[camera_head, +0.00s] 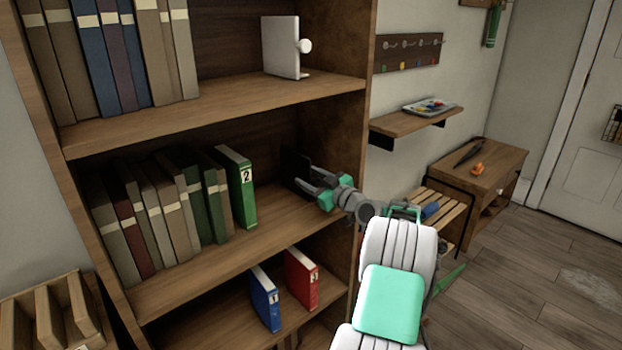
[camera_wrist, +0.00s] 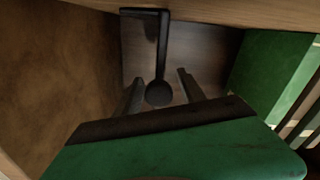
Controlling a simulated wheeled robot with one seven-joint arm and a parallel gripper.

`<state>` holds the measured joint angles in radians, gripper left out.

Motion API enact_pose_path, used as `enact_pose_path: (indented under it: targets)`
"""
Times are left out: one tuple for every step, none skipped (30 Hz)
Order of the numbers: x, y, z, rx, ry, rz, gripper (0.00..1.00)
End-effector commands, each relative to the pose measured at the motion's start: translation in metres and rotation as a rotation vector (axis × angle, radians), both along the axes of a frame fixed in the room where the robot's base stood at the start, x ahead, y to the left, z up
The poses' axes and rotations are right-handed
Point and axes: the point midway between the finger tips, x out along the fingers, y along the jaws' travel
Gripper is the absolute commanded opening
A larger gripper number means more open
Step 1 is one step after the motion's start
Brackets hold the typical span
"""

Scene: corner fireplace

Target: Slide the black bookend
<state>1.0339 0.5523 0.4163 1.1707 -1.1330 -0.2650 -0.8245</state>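The black bookend (camera_head: 291,163) stands on the middle shelf, dark against the shadowed back and partly hidden behind my gripper (camera_head: 301,176). In the wrist view the bookend (camera_wrist: 146,14) shows as a dark upright plate seen nearly edge-on, with a round black knob (camera_wrist: 159,94). My gripper's two fingers (camera_wrist: 159,78) are apart, one on each side of the knob. A gap shows between the knob and each finger, so the gripper is open around it without a visible grip.
A green binder marked 2 (camera_head: 237,186) ends the row of books left of the bookend, with bare shelf (camera_head: 270,212) between. The shelf's wooden side wall (camera_wrist: 60,75) is close on the other side. A white bookend (camera_head: 281,47) stands on the shelf above.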

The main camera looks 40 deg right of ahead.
Motion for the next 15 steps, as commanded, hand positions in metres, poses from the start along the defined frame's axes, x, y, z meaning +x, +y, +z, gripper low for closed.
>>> enact_pose_path:
  targets:
    - [-0.0003, -0.0002, 0.0000, 0.000, 0.000, 0.000, 0.42]
    - [-0.0004, -0.0004, -0.0001, 0.000, 0.000, 0.000, 0.40]
    - [-0.0005, -0.0005, -0.0002, 0.000, 0.000, -0.001, 0.36]
    - [-0.0006, -0.0006, -0.0001, 0.000, 0.001, -0.001, 0.34]
    - [-0.0007, -0.0006, -0.0001, 0.000, 0.001, -0.001, 0.32]
    - [-0.0007, -0.0007, -0.0002, 0.000, 0.001, -0.001, 0.28]
    - [-0.0008, -0.0008, -0.0002, 0.000, 0.001, -0.001, 0.26]
    - [-0.0008, -0.0008, -0.0002, 0.000, 0.001, -0.001, 0.23]
    - [-0.0009, -0.0008, -0.0003, 0.000, 0.001, -0.001, 0.20]
    - [-0.0009, -0.0009, -0.0002, 0.000, 0.001, -0.001, 0.18]
    - [-0.0009, -0.0009, -0.0002, 0.000, 0.001, -0.001, 0.15]
    - [-0.0010, -0.0010, -0.0002, 0.000, 0.001, -0.001, 0.12]
    - [-0.0010, -0.0011, -0.0003, 0.000, 0.001, -0.001, 0.09]
    - [-0.0010, -0.0011, -0.0003, 0.000, 0.001, -0.001, 0.07]
    - [-0.0011, -0.0011, -0.0003, 0.000, 0.000, -0.002, 0.04]
